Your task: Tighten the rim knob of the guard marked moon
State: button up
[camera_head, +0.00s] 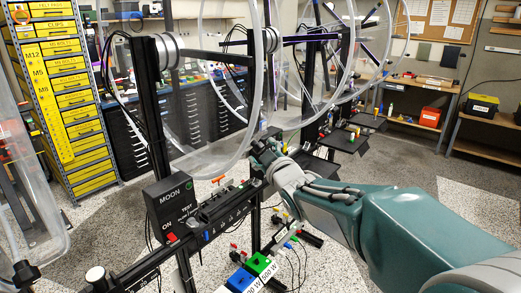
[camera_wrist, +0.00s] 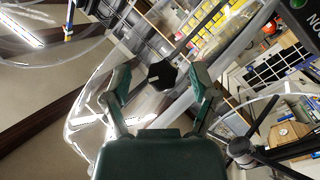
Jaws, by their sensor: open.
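The black box marked MOON (camera_head: 170,208) stands on the rail at left centre in the head view. Part of it shows at the upper right of the wrist view (camera_wrist: 306,28). A clear acrylic guard (camera_head: 205,150) rises behind the box. A black lobed knob (camera_wrist: 162,75) shows in the wrist view, in front of a clear curved edge. My gripper (camera_wrist: 160,82) is open, with one green finger on each side of the knob and gaps showing between. In the head view my gripper (camera_head: 266,146) is beside the guard's lower right edge; the knob cannot be made out there.
More clear wheels (camera_head: 345,60) stand along the row behind. The black rail (camera_head: 215,215) carries small coloured parts. Blue and green blocks (camera_head: 252,273) sit low in front. Yellow drawers (camera_head: 70,90) stand at left; open speckled floor lies at right.

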jog(key=shift+w+a, duration=0.3)
jog(key=shift+w, duration=0.25)
jog(key=shift+a, duration=0.2)
